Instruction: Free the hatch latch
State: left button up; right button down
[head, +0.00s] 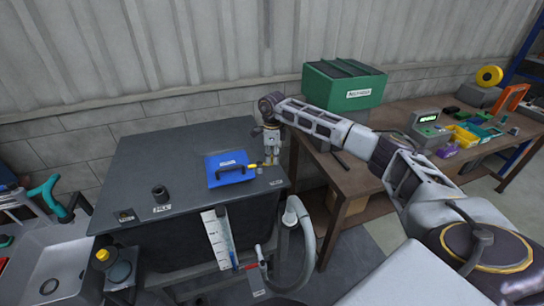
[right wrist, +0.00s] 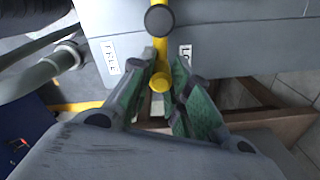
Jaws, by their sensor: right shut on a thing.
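A blue hatch lid (head: 224,177) with a dark handle lies on the dark top of a tank (head: 180,150). A yellow latch lever (right wrist: 161,48) shows in the right wrist view, with a dark round cap at its upper end and a yellow knob at its lower end. It stands between a FREE label (right wrist: 111,57) on the left and a partly hidden label starting "LO" (right wrist: 186,52) on the right, nearer the latter. My right gripper (right wrist: 164,68) is shut on the lever, its green-padded fingers on either side. It also shows beside the hatch (head: 268,165). My left gripper is out of view.
A black filler stub (head: 160,192) stands on the tank top. A grey hose (head: 302,235) and a white gauge strip (head: 217,240) are at its front. A wooden bench (head: 400,140) with a green box (head: 343,92) stands right, a grey sink (head: 55,265) left.

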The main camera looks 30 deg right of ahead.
jog(key=m, duration=0.1)
jog(key=s+m, duration=0.1)
jog(key=m, duration=0.1)
jog(key=s+a+m, duration=0.1)
jog(key=m, duration=0.1)
jog(key=a+m, duration=0.1)
jog(key=m, duration=0.1)
jog(key=s+a+m, duration=0.1)
jog(key=m, duration=0.2)
jog(key=shift+s+a, duration=0.1)
jog(key=m, duration=0.1)
jog(key=a+m, duration=0.1)
jog(key=m, duration=0.1)
jog(key=shift+s+a+m, duration=0.1)
jog(key=shift+a+m, duration=0.15)
jog(key=shift+m, duration=0.05)
jog(key=shift+a+r+m, duration=0.1)
jog(key=shift+a+m, duration=0.3)
jog(key=shift+m, duration=0.5)
jog(key=shift+a+m, duration=0.4)
jog(key=shift+m, duration=0.5)
jog(key=c, duration=1.3)
grip_release()
jog(key=shift+c, duration=0.2)
